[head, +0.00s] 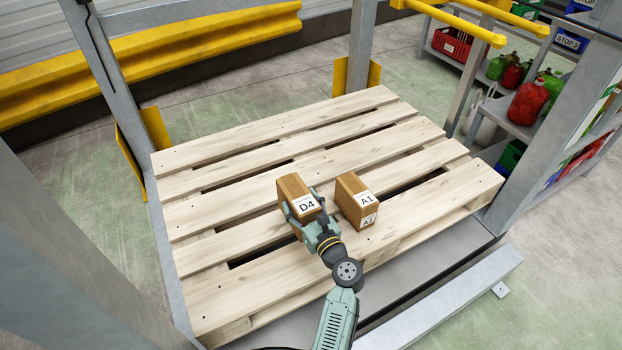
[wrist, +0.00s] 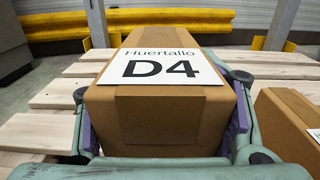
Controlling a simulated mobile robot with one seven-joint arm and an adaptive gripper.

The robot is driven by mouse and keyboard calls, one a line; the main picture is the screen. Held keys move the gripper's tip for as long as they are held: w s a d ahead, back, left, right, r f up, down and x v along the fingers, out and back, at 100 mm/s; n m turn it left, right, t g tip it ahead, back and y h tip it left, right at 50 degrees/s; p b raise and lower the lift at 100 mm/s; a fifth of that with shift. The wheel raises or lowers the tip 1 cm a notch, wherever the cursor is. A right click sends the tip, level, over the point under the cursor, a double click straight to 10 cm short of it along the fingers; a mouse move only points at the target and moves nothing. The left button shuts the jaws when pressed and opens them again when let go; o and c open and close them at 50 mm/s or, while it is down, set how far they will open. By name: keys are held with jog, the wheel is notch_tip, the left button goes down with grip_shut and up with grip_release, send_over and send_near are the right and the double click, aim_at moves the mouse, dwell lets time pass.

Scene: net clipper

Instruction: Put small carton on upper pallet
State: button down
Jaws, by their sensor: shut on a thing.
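A small brown carton labelled D4 (head: 295,190) is held between the fingers of my gripper (head: 313,222). In the wrist view the D4 carton (wrist: 165,110) fills the middle, with a finger pressed along each side. The wooden pallet (head: 225,195) lies below it inside a metal frame. The carton is over the front middle of the pallet; whether it touches the slats or hangs just above them I cannot tell. Its underside is hidden.
A second brown carton labelled A1 (head: 350,192) stands on the pallet just right of the D4 carton. Grey frame posts (head: 360,45) rise around the pallet. Shelves with red and green goods (head: 527,100) stand at the back right. The pallet's left and back slats are bare.

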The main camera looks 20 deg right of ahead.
jog(key=shift+f+b, duration=0.6)
jog(key=shift+f, duration=3.65)
jog(key=shift+c, duration=1.8)
grip_release()
jog(key=shift+f, duration=0.25)
jog(key=shift+s, duration=0.2)
